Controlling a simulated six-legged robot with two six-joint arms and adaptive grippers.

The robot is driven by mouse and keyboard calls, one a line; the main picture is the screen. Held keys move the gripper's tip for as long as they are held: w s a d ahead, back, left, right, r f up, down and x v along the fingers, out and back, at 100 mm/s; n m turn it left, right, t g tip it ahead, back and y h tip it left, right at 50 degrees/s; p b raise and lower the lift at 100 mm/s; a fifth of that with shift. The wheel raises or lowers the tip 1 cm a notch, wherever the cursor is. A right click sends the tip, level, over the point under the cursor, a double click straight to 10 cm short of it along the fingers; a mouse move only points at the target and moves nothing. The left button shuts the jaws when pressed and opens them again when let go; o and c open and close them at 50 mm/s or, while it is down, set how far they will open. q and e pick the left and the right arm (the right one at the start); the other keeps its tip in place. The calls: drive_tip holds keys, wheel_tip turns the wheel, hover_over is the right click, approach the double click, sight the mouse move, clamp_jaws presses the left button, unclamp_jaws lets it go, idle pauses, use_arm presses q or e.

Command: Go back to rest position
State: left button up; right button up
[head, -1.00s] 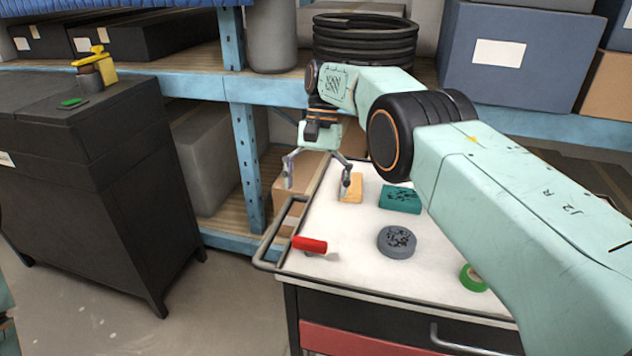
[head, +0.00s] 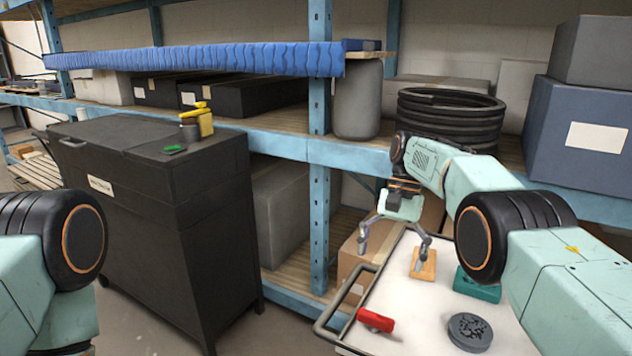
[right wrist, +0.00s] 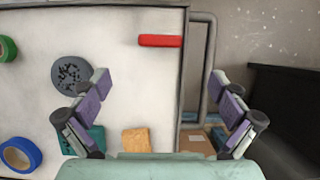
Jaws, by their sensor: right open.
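My right gripper (head: 394,243) is open and empty above the left end of the white-topped cart (head: 407,311). It also shows open in the right wrist view (right wrist: 161,100), with no object between its fingers. An orange-yellow block (head: 423,264) lies on the cart, close to the right fingertip in the head view. Of my left arm, only a link shows at the left edge of the head view, and its gripper is out of the picture.
On the cart lie a red cylinder (head: 376,319), a dark round disc (head: 470,331), a teal block (head: 478,284), and green (right wrist: 7,48) and blue (right wrist: 20,155) tape rolls. A black cabinet (head: 140,190) stands left, a blue shelf (head: 316,150) behind. Bare floor lies between cabinet and cart.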

sight(377, 314)
drive_tip(key=shift+x, duration=5.8)
drive_tip(key=shift+d, duration=0.1)
